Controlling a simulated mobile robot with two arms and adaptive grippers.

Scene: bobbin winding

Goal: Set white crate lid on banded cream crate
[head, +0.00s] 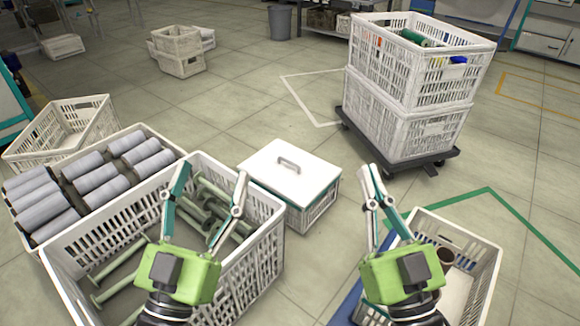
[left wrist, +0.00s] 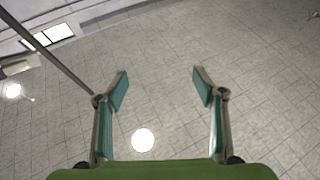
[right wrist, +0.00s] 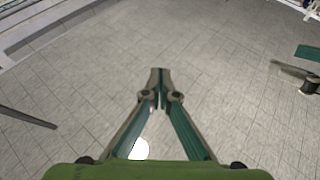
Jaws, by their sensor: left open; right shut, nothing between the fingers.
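The white crate lid (head: 278,172) with a grey handle (head: 289,165) lies flat on top of the banded cream crate (head: 315,212), near the middle of the head view. A teal band shows just under the lid's edge; I cannot tell how closely the lid fits on the hidden far sides. My left gripper (head: 210,170) is open and empty, left of the lid and above the crate of green bobbins; its parted fingers show in the left wrist view (left wrist: 160,72). My right gripper (head: 374,168) is shut and empty, right of the lid; its tips meet in the right wrist view (right wrist: 159,72).
A large crate (head: 262,262) of green bobbins stands at front left, beside a crate of grey rolls (head: 150,133). Another cream crate (head: 490,280) stands at front right. Two stacked crates (head: 400,125) stand on a dark dolly (head: 437,163). Floor behind the lidded crate is clear.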

